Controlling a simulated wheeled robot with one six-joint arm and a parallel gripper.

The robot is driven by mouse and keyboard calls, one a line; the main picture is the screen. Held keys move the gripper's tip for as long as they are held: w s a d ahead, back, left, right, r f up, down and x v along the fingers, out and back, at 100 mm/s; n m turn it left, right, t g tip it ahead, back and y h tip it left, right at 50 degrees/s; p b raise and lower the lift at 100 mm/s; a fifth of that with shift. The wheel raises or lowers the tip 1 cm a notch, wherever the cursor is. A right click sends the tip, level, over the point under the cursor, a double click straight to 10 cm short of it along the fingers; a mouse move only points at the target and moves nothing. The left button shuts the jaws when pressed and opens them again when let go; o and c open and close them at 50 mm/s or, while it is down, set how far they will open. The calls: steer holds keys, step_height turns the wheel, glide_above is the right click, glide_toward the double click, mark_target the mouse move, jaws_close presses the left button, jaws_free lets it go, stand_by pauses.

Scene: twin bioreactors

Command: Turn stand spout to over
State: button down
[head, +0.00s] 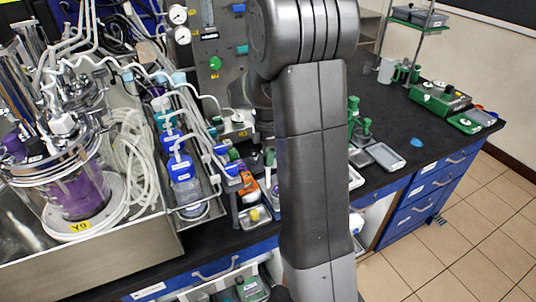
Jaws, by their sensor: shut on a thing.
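My arm rises through the middle of the head view and bends back at the top, where one of its links shows behind the upright part. My gripper is not visible; the arm hides the area behind it. I cannot pick out the stand spout with certainty. A small pale metal fitting (236,124) sits at the foot of the grey gauge panel (213,45), just left of the arm. Green-topped stands (364,131) stand on the black bench just right of the arm.
A glass bioreactor vessel (80,190) with purple liquid stands at left amid tubing. Blue-capped bottles (182,172) fill a metal tray (205,204). Green devices (440,98) stand on the right end of the black bench (420,125). Tiled floor (470,230) lies clear at right.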

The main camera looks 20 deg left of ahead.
steer(key=n, duration=0.4)
steer(key=shift+n, duration=0.4)
stand_by(0.4)
steer(key=c, duration=1.2)
jaws_free()
steer(key=shift+r, duration=0.1)
step_height(320, 180, up, 14)
steer(key=shift+f+b, duration=0.15)
steer(key=shift+b, duration=0.2)
step_height(320, 180, down, 14)
steer(key=shift+r+p, duration=0.1)
steer(key=shift+p, duration=0.2)
